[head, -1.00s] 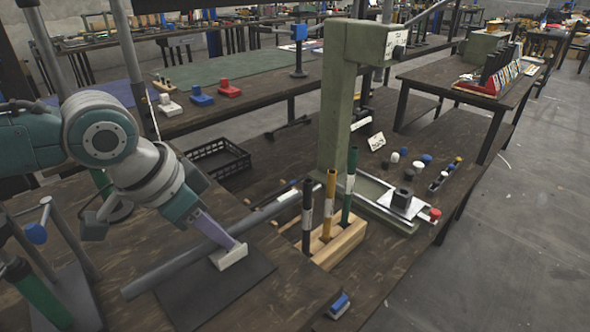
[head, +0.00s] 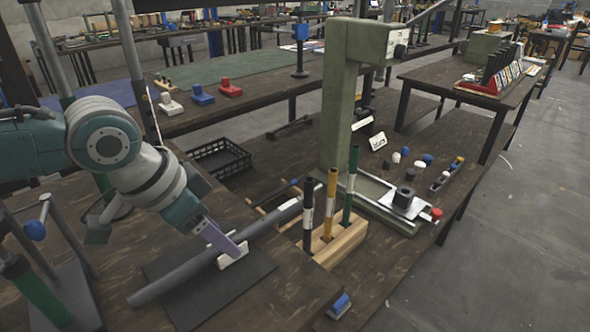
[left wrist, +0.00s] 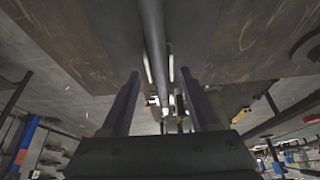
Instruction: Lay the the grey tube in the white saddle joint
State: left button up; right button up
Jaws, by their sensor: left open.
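The grey tube (head: 185,272) lies slantwise above the dark mat, its far end beside the upright tubes. The white saddle joint (head: 234,257) is on the mat under the tube, partly hidden by tube and finger. In the left wrist view the tube (left wrist: 154,40) runs between white edges of the joint (left wrist: 171,66), so it appears to lie in it; how deep I cannot tell. My left gripper (head: 232,243) is open around the tube at the joint; its two fingers (left wrist: 160,88) stand apart on either side, with gaps. My right gripper is not in view.
A wooden block (head: 342,243) holding black, yellow and green upright tubes stands close to the right. A green press (head: 337,110) rises behind it. A black crate (head: 218,158) is further back. Bare mat (head: 190,312) shows in front of the tube.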

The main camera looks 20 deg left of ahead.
pick_arm(q)
jog(key=p+v, duration=0.3)
jog(key=v, duration=0.7)
jog(key=shift+f, duration=0.1)
